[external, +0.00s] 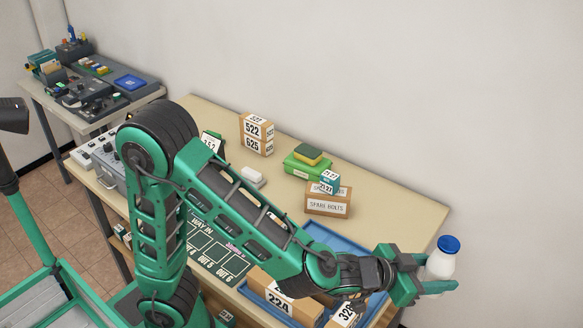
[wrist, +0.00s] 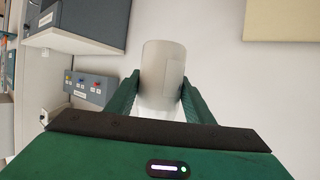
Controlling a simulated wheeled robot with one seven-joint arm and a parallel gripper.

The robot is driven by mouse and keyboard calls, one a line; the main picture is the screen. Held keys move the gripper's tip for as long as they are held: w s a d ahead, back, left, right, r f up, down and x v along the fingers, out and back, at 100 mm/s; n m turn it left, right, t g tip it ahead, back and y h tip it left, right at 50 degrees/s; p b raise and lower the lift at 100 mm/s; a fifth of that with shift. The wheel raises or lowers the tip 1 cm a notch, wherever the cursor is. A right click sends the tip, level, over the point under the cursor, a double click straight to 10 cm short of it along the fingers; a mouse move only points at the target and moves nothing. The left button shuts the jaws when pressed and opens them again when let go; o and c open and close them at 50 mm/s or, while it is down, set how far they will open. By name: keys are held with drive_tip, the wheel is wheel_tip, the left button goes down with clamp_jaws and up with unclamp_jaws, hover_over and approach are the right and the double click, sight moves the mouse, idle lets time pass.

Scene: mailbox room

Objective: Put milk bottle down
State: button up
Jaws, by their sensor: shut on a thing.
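The milk bottle (external: 441,264) is white with a blue cap and stands nearly upright in the external view, at the right end of the table. My gripper (external: 428,273) is shut on it, with green fingers on either side of the bottle. In the wrist view, a pale grey-white cylinder, the bottle (wrist: 163,70), sits between the two green fingers of my gripper (wrist: 160,98). The external view does not clearly show what lies directly under the bottle; it appears held in the air by the table's right edge.
A blue tray (external: 335,238) with numbered boxes (external: 273,284) lies under my arm. A spare bolts box (external: 328,206), a green case (external: 305,167) and stacked boxes (external: 256,133) stand farther back. The tabletop (external: 405,208) at back right is bare. A grey button box (wrist: 88,88) is on the wall.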

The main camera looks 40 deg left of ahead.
drive_tip(key=s+d+m+h, duration=0.1)
drive_tip(key=s+d, duration=0.2)
drive_tip(key=w+a+f+n+t+y, duration=0.1)
drive_tip(key=w+a+f+n+y, duration=0.2)
drive_tip(key=a, duration=0.7)
drive_tip(key=a+f+n+y, duration=0.1)
drive_tip(key=a+n+y, duration=0.3)
drive_tip(key=a, duration=0.5)
drive_tip(key=w+a+f+n+t+y, duration=0.1)
drive_tip(key=w+a+n+y, duration=0.2)
drive_tip(key=a, duration=0.7)
drive_tip(key=shift+y, duration=0.5)
drive_tip(key=d+f, duration=0.2)
drive_tip(key=d, duration=0.1)
drive_tip(key=s+d+f, duration=0.1)
drive_tip(key=d+f, duration=0.2)
drive_tip(key=d, duration=0.1)
drive_tip(key=d+f, duration=0.2)
drive_tip(key=d, duration=0.2)
drive_tip(key=shift+s+d+f, duration=0.15)
drive_tip(key=shift+s+d, duration=0.05)
drive_tip(key=shift+f, duration=1.95)
drive_tip(key=shift+f, duration=0.1)
drive_tip(key=o, duration=1.5)
drive_tip(key=shift+f, duration=0.1)
